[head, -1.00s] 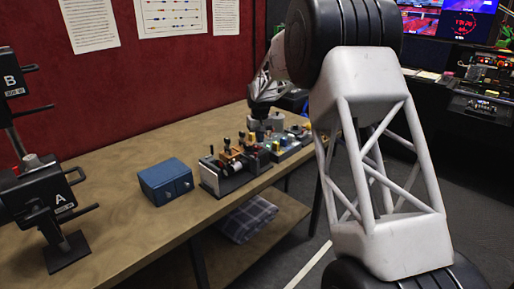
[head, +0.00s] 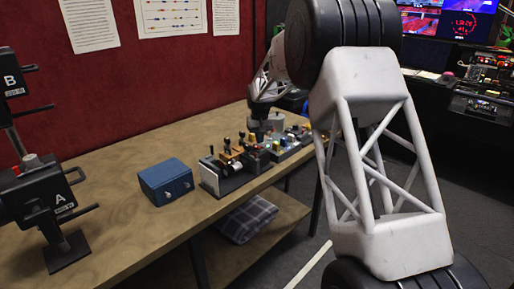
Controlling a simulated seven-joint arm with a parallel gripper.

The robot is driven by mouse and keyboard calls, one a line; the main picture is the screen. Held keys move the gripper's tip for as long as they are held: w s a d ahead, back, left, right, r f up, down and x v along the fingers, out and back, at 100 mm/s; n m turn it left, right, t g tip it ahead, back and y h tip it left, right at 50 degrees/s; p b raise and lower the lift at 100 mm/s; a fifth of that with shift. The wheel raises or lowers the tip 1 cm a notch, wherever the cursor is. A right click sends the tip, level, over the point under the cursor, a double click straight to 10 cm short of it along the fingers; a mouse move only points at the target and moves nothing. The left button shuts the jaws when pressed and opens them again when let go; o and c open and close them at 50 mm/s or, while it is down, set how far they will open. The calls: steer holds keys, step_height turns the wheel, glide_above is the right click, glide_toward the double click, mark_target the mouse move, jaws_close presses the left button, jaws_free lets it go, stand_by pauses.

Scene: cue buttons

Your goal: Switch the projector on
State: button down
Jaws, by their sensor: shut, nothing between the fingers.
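Two control panels stand on the wooden table: a nearer one (head: 228,176) with several levers and a farther one (head: 290,148) with small coloured buttons. My gripper (head: 259,133) is at the far end of my arm, pointing down by the back of the panels. It looks shut and empty; its fingertips are small and dark, and I cannot tell whether they touch a control. No projector can be made out for certain, and no label on the panels is readable.
A blue box (head: 166,182) sits left of the panels. A black stand (head: 48,205) with parts marked A and B is at the left. The table (head: 120,235) is clear between them. A folded checked cloth (head: 247,218) lies on the lower shelf. Lit screens (head: 450,20) stand at back right.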

steer(key=shift+f, duration=1.05)
stand_by(0.9)
steer(key=shift+r, duration=3.5)
